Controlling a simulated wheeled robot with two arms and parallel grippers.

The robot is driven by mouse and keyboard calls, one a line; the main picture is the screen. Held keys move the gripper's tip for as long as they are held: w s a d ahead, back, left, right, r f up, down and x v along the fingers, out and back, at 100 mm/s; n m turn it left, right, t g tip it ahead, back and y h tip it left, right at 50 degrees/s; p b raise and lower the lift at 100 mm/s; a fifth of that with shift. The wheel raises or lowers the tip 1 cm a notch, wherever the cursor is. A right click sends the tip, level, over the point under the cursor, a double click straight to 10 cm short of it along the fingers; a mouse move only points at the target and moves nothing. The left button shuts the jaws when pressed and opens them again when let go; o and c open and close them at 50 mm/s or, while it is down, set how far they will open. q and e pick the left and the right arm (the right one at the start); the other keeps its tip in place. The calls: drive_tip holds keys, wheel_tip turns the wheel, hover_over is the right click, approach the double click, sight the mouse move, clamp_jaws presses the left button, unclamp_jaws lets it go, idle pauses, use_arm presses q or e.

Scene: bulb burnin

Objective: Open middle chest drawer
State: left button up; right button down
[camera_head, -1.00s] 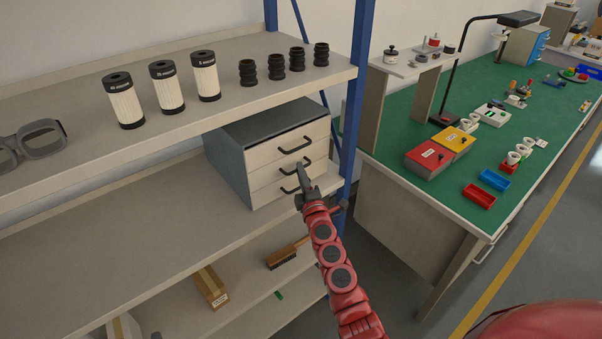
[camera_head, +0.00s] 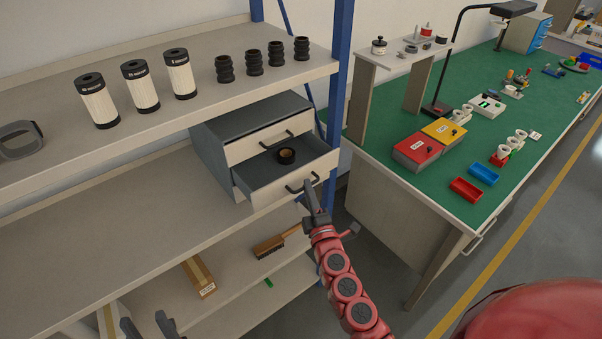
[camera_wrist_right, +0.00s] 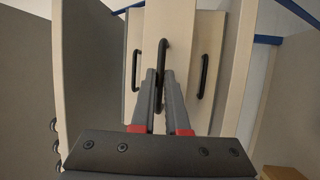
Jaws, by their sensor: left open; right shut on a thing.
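The grey chest with white drawer fronts (camera_head: 212,148) stands on the middle shelf. Its middle drawer (camera_head: 240,183) is pulled well out, and a small round black-and-tan item (camera_head: 286,156) lies inside. My right gripper (camera_head: 310,186) is shut on the middle drawer's black handle (camera_head: 292,188). In the right wrist view, the fingers (camera_wrist_right: 160,100) close around this handle (camera_wrist_right: 162,55), between the handles of the two other drawers (camera_wrist_right: 136,70). These drawers look shut; the lower one is hidden in the head view. My left gripper (camera_head: 149,326) is open and empty at the bottom left edge.
The upper shelf (camera_head: 210,98) holds white cylinders and black ribbed pieces. A blue post (camera_head: 340,100) stands right of the chest. A brush (camera_head: 270,246) and a box (camera_head: 199,277) lie on the lower shelf. A green workbench (camera_head: 450,170) is at right.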

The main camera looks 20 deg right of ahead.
drive_tip(key=s+d+b, duration=0.1)
drive_tip(key=s+d, duration=0.1)
drive_tip(key=s, duration=0.5)
drive_tip(key=shift+s+d, duration=0.15)
drive_tip(key=shift+d, duration=0.15)
drive_tip(key=c, duration=0.9)
unclamp_jaws()
